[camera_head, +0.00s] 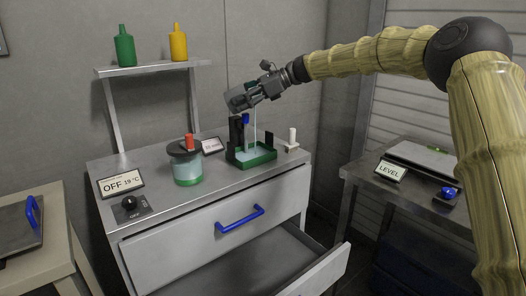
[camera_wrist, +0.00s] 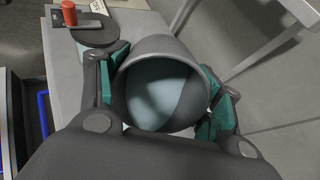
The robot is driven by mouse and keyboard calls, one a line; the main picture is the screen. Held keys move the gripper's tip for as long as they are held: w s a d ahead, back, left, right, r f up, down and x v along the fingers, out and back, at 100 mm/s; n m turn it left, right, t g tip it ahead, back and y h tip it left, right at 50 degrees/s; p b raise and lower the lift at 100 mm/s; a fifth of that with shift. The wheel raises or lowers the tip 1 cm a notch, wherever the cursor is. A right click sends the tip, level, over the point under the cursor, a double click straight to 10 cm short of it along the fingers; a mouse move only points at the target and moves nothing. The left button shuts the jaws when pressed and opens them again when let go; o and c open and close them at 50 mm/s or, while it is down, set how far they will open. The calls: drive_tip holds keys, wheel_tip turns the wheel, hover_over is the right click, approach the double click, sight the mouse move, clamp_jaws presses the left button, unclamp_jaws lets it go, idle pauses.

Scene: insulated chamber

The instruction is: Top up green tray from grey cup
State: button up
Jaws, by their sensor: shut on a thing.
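My gripper (camera_head: 258,92) is shut on the grey cup (camera_head: 238,100) and holds it tilted above the green tray (camera_head: 262,159). A thin pale stream (camera_head: 254,132) falls from the cup into the tray, where pale liquid shows. In the wrist view the fingers of my gripper (camera_wrist: 165,105) press on both sides of the grey cup (camera_wrist: 160,48). Pale blue-grey liquid and a dark shadow show inside its mouth. The tray has black uprights, and a blue part (camera_head: 245,118) shows near the taller one.
A lidded jar (camera_head: 188,170) with a red knob stands left of the tray. A white peg (camera_head: 292,136) stands right of it. A control panel (camera_head: 129,207) sits at the front left. The lower drawer (camera_head: 270,270) is pulled open. A shelf (camera_head: 150,68) holds green and yellow bottles.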

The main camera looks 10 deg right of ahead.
sight(228, 103)
drive_tip(key=shift+w+a+r+h, duration=0.1)
drive_tip(key=shift+a+r+h, duration=0.05)
drive_tip(key=shift+r+h, duration=0.25)
drive_tip(key=shift+a+r+h, duration=0.25)
drive_tip(key=shift+r+h, duration=0.1)
drive_tip(key=shift+h, duration=0.35)
drive_tip(key=shift+d+f+g+h, duration=0.1)
drive_tip(key=shift+f+g+h, duration=0.25)
drive_tip(key=shift+h, duration=0.25)
drive_tip(key=shift+f+h, duration=0.1)
drive_tip(key=shift+h, duration=0.2)
drive_tip(key=shift+a+r+h, duration=0.4)
drive_tip(key=shift+r+h, duration=0.05)
drive_tip(key=shift+h, duration=0.35)
drive_tip(key=shift+w+a+f+g+h, duration=0.15)
drive_tip(key=shift+a+f+g+h, duration=0.1)
drive_tip(key=shift+a+f+h, duration=0.35)
drive_tip(key=shift+w+a+f+h, duration=0.1)
drive_tip(key=shift+a+f+h, duration=0.7)
drive_tip(key=shift+f+h, duration=0.2)
drive_tip(key=shift+w+a+f+g+h, duration=0.15)
drive_tip(key=shift+a+f+g+h, duration=0.1)
drive_tip(key=shift+a+f+h, duration=0.6)
drive_tip(key=shift+w+a+f+g+h, duration=0.1)
drive_tip(key=shift+a+f+g+h, duration=0.3)
drive_tip(key=shift+h, duration=0.75)
